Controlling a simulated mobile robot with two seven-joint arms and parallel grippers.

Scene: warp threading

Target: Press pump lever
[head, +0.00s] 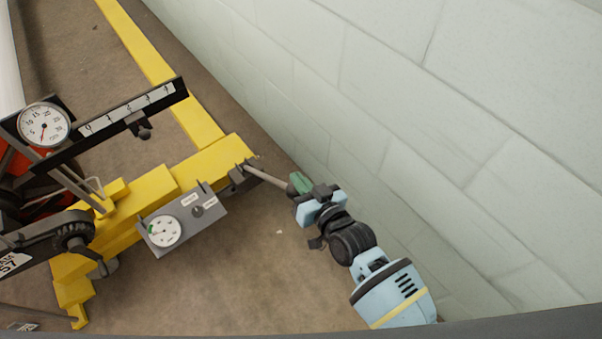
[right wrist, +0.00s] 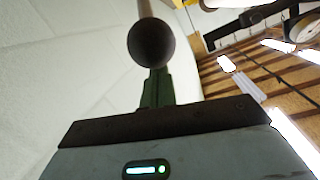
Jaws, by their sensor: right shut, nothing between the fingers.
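The pump lever (head: 268,178) is a pale rod sticking out from a dark bracket (head: 240,177) at the right end of the yellow machine frame. Its dark round knob (right wrist: 151,43) shows large in the right wrist view, in front of my fingertips. My right gripper (head: 299,183) has green fingers, is shut and empty, and sits at the lever's free end. The fingers (right wrist: 156,84) overlap the lower edge of the knob; I cannot tell whether they touch it. My left gripper is not in view.
A grey panel with a dial (head: 165,231) is mounted on the yellow frame (head: 150,188). A round gauge (head: 43,125) and a dark beam with a scale (head: 160,96) stand at the left. A pale block wall (head: 400,110) rises close on the right. Brown floor lies below.

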